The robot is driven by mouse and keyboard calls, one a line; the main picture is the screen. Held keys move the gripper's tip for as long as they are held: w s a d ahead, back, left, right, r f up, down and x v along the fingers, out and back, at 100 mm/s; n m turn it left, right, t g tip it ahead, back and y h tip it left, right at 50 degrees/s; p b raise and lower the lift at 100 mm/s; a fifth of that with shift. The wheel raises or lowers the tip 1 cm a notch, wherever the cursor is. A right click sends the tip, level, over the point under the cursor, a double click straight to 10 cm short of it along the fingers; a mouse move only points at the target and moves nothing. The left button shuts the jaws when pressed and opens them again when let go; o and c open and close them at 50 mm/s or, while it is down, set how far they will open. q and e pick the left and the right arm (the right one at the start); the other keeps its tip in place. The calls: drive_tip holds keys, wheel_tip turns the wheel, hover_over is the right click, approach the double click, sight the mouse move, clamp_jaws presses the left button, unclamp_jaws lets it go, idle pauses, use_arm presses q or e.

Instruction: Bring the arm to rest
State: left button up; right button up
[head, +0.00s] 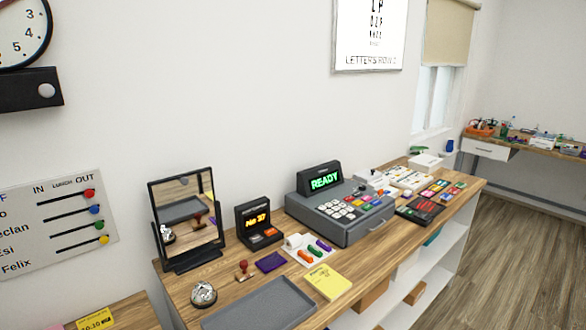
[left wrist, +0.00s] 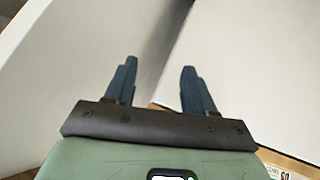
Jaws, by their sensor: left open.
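My left gripper (left wrist: 157,92) shows in the left wrist view. Its two dark blue fingers stand apart with nothing between them. Pale wall-like surfaces fill the picture beyond the fingertips. No arm or gripper of mine shows in the head view, and my right gripper is in neither view.
A wooden counter (head: 365,262) carries a mirror (head: 187,215), a cash register (head: 340,207) reading READY, a small display (head: 258,222), a grey tray (head: 260,306), a bell (head: 203,294) and a yellow notepad (head: 327,282). An eye chart (head: 369,35) hangs above. Open floor (head: 505,265) lies at right.

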use_arm(q)
drive_tip(key=s+d+f+m+g+h, duration=0.1)
drive_tip(key=s+d+f+g, duration=0.2)
drive_tip(key=s, duration=0.7)
drive_tip(key=s+d+f+m+g+h, duration=0.1)
drive_tip(key=s+d+f, duration=0.4)
drive_tip(key=s, duration=0.5)
drive_tip(key=s+d+f+m+g+h, duration=0.1)
drive_tip(key=s+d+f+g+h, duration=0.2)
drive_tip(key=s, duration=0.7)
wheel_tip(320, 180, down, 2)
drive_tip(key=shift+d+f+g, duration=0.25)
drive_tip(key=shift+d+g, duration=0.75)
drive_tip(key=shift+d, duration=0.1)
drive_tip(key=shift+c, duration=1.1)
drive_tip(key=shift+s+a+h, duration=0.1)
drive_tip(key=shift+h, duration=0.2)
